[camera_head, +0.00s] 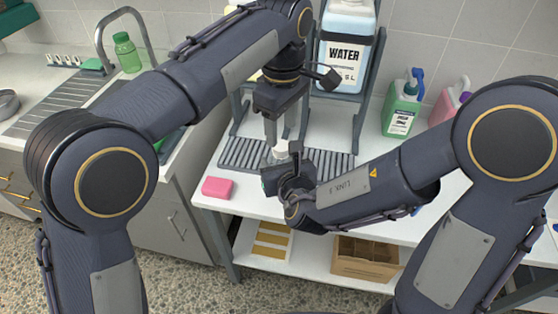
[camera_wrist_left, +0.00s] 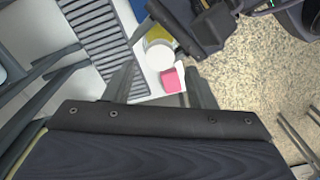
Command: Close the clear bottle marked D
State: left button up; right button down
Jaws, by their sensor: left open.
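A small white round top (camera_head: 280,149), apparently of a bottle or cap, shows between my two grippers above the white bench. It also shows in the left wrist view as a white disc (camera_wrist_left: 159,54). My left gripper (camera_head: 272,138) points down, open, just above it. My right gripper (camera_head: 282,178) comes in from the right, low beside the white top, and hides what is under it. I cannot tell whether its jaws are closed on a bottle. No letter D can be read.
A pink sponge (camera_head: 217,187) lies at the bench's front left, with a dark slatted drain (camera_head: 250,155) behind. A large water container (camera_head: 345,45) stands on a rack. A green jug (camera_head: 402,112) and a pink jug (camera_head: 452,100) stand at the back right.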

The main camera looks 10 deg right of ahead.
aim_at(281, 145)
pick_arm(q)
jog(key=shift+f, duration=2.25)
jog(key=c, duration=1)
jog(key=m, duration=0.3)
jog(key=shift+m, duration=0.3)
jog(key=m, duration=0.9)
jog(key=shift+m, duration=0.3)
jog(key=m, duration=0.3)
